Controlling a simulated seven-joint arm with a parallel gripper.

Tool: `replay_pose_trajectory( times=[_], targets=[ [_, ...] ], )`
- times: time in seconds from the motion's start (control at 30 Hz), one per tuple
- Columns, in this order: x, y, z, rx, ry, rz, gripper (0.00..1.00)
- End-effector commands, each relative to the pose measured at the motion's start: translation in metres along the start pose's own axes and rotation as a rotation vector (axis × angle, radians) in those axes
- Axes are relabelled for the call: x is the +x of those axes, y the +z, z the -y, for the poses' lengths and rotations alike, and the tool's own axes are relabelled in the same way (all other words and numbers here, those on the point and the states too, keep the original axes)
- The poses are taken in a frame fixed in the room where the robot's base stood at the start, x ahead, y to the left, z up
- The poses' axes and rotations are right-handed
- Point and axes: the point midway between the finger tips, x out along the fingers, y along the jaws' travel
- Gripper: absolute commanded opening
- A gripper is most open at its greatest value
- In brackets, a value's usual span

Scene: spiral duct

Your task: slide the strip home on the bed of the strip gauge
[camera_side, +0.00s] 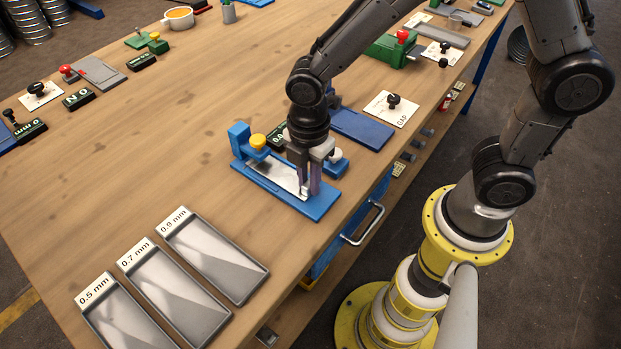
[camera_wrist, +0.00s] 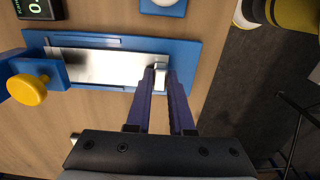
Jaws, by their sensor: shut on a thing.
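The strip gauge is a blue fixture (camera_side: 316,207) with a flat bed and a yellow knob (camera_side: 258,142) on an upright block at its left end. The knob also shows in the wrist view (camera_wrist: 27,90). The shiny metal strip (camera_side: 272,172) lies along the bed, and in the wrist view the strip (camera_wrist: 100,67) runs from near the knob block to my fingers. My gripper (camera_side: 308,192) points down over the right part of the bed. In the wrist view my gripper (camera_wrist: 160,72) is shut on a small bright tab at the strip's right end. Whether the strip's left end touches the block cannot be told.
Three grey trays, marked 0.5 mm (camera_side: 125,318), 0.7 mm (camera_side: 180,295) and 0.9 mm (camera_side: 220,262), lie at the front left. The wood left of the gauge is clear.

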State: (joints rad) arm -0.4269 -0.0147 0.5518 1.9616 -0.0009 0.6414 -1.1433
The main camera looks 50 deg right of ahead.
Motion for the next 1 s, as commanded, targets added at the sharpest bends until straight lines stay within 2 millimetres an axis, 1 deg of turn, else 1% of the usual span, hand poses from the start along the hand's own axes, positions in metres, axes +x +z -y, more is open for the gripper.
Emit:
replay_pose_trajectory(
  times=[0.77,0.8,0.97,1.0],
  targets=[
    [0.0027,0.0000,-0.0068,0.001,0.000,0.000,0.00],
    [0.0027,0.0000,-0.0069,0.001,0.000,0.000,0.24],
    [0.0026,0.0000,-0.0068,0.001,0.000,0.000,0.53],
    [0.0026,0.0000,-0.0068,0.000,0.000,0.000,0.55]
  ],
)
